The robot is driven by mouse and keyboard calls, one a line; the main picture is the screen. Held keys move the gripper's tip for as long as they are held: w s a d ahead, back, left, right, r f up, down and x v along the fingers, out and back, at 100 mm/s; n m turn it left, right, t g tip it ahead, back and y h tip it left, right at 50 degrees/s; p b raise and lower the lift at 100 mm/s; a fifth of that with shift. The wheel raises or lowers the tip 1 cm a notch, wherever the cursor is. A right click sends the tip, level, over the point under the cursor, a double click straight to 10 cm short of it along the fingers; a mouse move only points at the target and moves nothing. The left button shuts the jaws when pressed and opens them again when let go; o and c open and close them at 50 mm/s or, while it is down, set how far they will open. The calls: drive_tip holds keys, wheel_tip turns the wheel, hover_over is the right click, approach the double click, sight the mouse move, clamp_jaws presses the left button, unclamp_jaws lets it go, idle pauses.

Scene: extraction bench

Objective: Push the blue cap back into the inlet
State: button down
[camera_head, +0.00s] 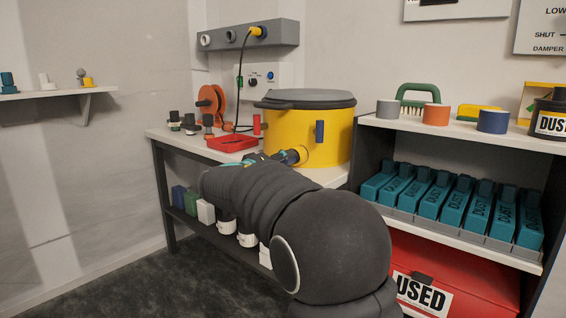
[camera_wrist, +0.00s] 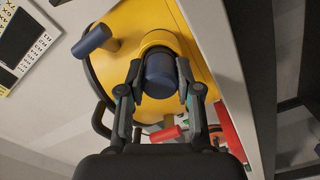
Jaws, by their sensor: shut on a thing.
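The blue cap (camera_wrist: 159,75) is between the two fingers of my gripper (camera_wrist: 160,82), in the middle of the wrist view. My gripper is shut on it. The cap lines up with the round yellow inlet (camera_wrist: 158,40) on the side of the yellow drum (camera_head: 290,124). How far the cap sits inside the inlet cannot be told. In the head view my gripper (camera_head: 280,157) is low at the drum's front, and my arm hides much of it. A separate blue peg (camera_head: 320,131) sticks out of the drum; it also shows in the wrist view (camera_wrist: 93,40).
The drum stands on a bench (camera_head: 325,176). A red tray (camera_head: 232,143), an orange reel (camera_head: 212,100) and small dark-topped items (camera_head: 189,124) are left of it. A black cable (camera_head: 240,85) hangs behind. A shelf unit (camera_head: 450,132) with teal packs (camera_head: 445,195) stands close on the right.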

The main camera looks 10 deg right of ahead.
drive_tip(key=shift+w+d, duration=0.1)
drive_tip(key=c, duration=0.7)
unclamp_jaws()
drive_tip(key=v, duration=1.2)
